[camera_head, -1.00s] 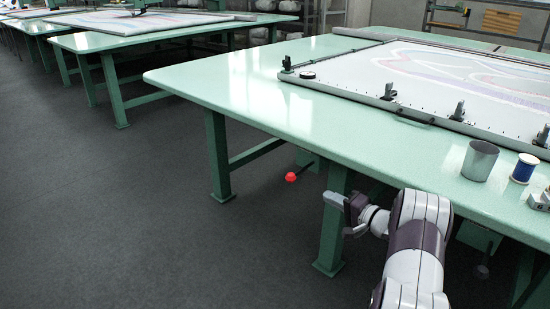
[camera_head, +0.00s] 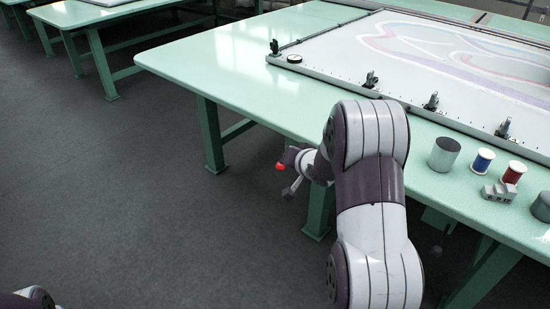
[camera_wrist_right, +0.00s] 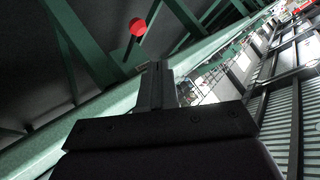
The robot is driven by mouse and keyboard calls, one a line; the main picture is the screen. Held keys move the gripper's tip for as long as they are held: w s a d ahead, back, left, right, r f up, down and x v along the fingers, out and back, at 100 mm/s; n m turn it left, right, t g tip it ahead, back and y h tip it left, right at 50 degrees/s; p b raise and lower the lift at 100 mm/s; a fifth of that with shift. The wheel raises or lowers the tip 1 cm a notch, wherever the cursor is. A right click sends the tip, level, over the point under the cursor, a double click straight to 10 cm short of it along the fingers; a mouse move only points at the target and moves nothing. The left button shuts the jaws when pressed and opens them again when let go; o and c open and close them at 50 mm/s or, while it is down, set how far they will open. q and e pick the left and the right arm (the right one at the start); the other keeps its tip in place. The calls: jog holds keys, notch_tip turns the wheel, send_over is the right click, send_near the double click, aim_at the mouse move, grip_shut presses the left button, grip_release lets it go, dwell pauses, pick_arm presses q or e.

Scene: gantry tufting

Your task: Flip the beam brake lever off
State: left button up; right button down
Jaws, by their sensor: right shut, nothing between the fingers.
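The brake lever ends in a red knob (camera_head: 281,166), below the edge of the near green table. In the right wrist view the knob (camera_wrist_right: 138,27) and its short dark rod are beyond my fingertips and slightly left. My right gripper (camera_head: 291,189) is low beside the table leg, near the knob. Its fingers (camera_wrist_right: 158,68) are together and empty, with a visible gap to the knob in the wrist view. The lever's mount is hidden behind my right arm in the head view. Only a bit of my left arm shows at bottom left; its gripper is out of view.
The green table (camera_head: 215,75) carries a framed cloth (camera_head: 440,60) with clamps, a grey cup (camera_head: 444,154), a blue spool (camera_head: 482,161) and a red spool (camera_head: 513,173). A table leg (camera_head: 319,212) stands near my right gripper. The floor at left is clear.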

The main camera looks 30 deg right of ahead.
jog(key=s+a+r+n+g+p, duration=0.2)
jog(key=s+a+r+g+p, duration=0.1)
jog(key=s+a+r+p, duration=0.2)
jog(key=s+a+r+n+g+p, duration=0.3)
jog(key=s+a+r+p, duration=0.2)
jog(key=s, duration=0.5)
jog(key=shift+a+r+g+p, duration=0.3)
jog(key=shift+a+r+p, duration=0.1)
jog(key=shift+a+p, duration=0.85)
jog(key=shift+d, duration=0.1)
